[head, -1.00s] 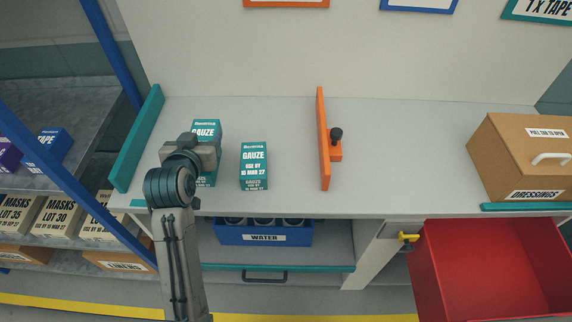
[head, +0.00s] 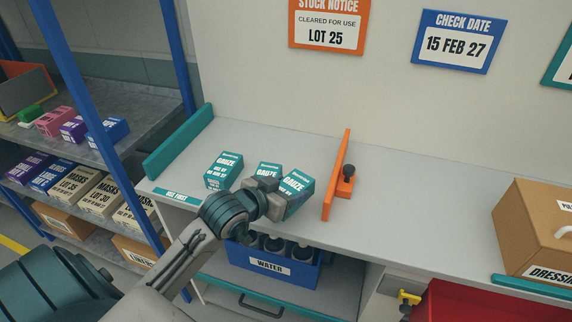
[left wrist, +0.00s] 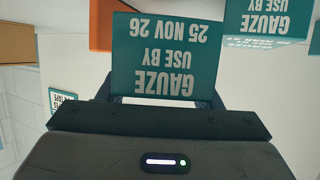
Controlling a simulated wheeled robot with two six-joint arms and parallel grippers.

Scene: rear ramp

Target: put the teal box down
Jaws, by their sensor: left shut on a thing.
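The teal gauze box (head: 298,186) is in my left gripper (head: 272,192), tilted in the head view, at the right of the row near the orange divider. In the left wrist view the box (left wrist: 165,55) fills the top middle, its label reading USE BY 25 NOV 26, between the shut jaws (left wrist: 163,98). I cannot tell whether its base touches the counter. Two like gauze boxes stand to its left, one at the far left (head: 224,171) and one close by (head: 266,170), partly hidden by the gripper. My right gripper is out of view.
An orange divider (head: 337,178) with a dark knob stands just right of the held box. A teal divider (head: 180,142) bounds the left end. The counter (head: 415,215) is clear right of the orange divider, up to a cardboard box (head: 530,225). A blue water crate (head: 262,268) sits below.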

